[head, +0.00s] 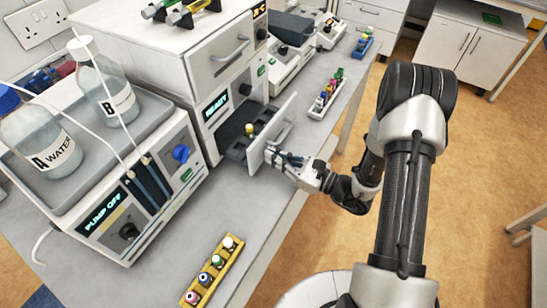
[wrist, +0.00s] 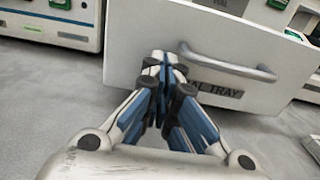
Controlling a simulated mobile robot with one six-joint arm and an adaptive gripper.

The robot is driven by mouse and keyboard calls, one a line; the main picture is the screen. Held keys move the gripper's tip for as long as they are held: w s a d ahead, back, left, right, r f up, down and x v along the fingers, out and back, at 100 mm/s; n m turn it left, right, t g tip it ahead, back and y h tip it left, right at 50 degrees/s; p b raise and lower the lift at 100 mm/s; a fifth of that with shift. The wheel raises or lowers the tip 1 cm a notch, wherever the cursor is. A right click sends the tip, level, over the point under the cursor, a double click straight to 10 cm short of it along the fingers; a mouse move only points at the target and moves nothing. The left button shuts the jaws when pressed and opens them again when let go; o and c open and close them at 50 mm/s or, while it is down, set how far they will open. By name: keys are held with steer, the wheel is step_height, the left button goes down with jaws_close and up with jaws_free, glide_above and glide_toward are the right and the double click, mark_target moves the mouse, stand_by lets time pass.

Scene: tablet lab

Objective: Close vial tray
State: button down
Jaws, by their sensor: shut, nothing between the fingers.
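The vial tray (head: 236,147) is a dark drawer pulled out of the white instrument marked READY. One gold-capped vial (head: 250,130) stands in it. Its white front panel (head: 284,122) has a grey bar handle; in the wrist view the panel (wrist: 135,28) fills the top, with the handle (wrist: 228,66) and a label partly hidden, reading "AL TRAY". My gripper (head: 286,159) is in front of the panel on its outer side. In the wrist view its closed fingertips (wrist: 164,66) are beside the handle's left end, at or very near the panel; contact is not clear. They hold nothing.
Left of the drawer is a pump unit (head: 128,220) with bottles A (head: 45,150) and B (head: 112,98) on top. A yellow vial rack (head: 212,270) lies at the bench front. Another rack (head: 327,95) stands beyond the drawer. The bench around the panel is clear.

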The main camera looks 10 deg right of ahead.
mark_target(241, 146)
steer(key=shift+w+a, duration=0.1)
steer(key=shift+a, duration=0.1)
steer(key=x, duration=1.1)
steer(key=shift+r+b, duration=0.1)
steer(key=shift+b, duration=0.2)
steer(key=shift+w, duration=0.1)
